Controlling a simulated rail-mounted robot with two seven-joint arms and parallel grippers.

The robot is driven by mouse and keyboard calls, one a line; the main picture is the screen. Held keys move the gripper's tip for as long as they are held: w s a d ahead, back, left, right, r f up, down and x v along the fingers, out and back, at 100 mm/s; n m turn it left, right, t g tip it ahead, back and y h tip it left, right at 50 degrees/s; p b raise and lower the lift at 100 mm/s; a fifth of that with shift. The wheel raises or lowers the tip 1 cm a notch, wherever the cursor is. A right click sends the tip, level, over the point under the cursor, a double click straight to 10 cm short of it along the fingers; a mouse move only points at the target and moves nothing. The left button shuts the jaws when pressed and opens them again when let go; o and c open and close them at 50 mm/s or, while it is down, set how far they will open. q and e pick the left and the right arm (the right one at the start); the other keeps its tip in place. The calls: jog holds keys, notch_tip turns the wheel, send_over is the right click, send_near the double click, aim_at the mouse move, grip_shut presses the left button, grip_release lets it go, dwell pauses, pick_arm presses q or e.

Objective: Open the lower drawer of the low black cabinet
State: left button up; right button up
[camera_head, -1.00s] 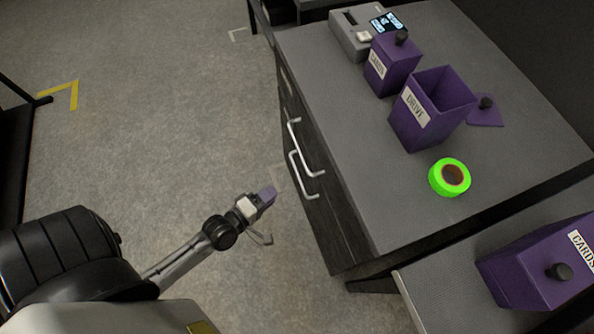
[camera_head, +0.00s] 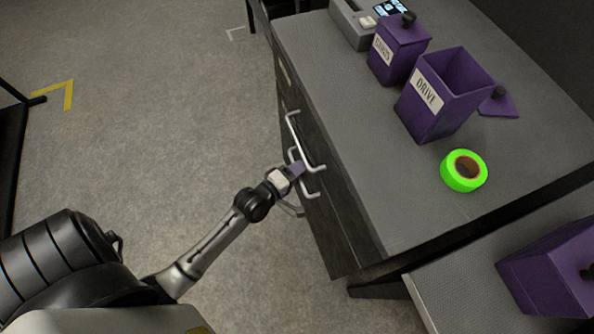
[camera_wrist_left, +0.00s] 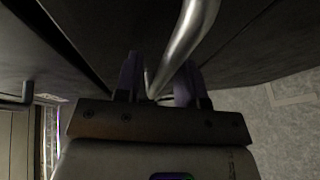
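The low black cabinet (camera_head: 338,215) has a grey top and two silver bar handles on its front. The upper handle (camera_head: 303,142) is clear of my gripper. The lower drawer's handle (camera_head: 313,194) is partly hidden behind my left gripper (camera_head: 296,179), which is right at it. In the left wrist view, a silver bar (camera_wrist_left: 186,38) runs between the two spread purple fingers (camera_wrist_left: 158,82); the fingers do not look closed on it. The drawers look shut. My right gripper is not in view.
On the cabinet stand a purple DRIVE box (camera_head: 440,100), a lidded purple CARDS box (camera_head: 398,52), a green tape roll (camera_head: 464,171) and a grey device (camera_head: 352,25). Another purple box (camera_head: 550,270) stands on a lower right surface (camera_head: 450,300). Floor (camera_head: 170,130) left of the cabinet is clear.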

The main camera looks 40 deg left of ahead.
pick_arm(q)
grip_shut()
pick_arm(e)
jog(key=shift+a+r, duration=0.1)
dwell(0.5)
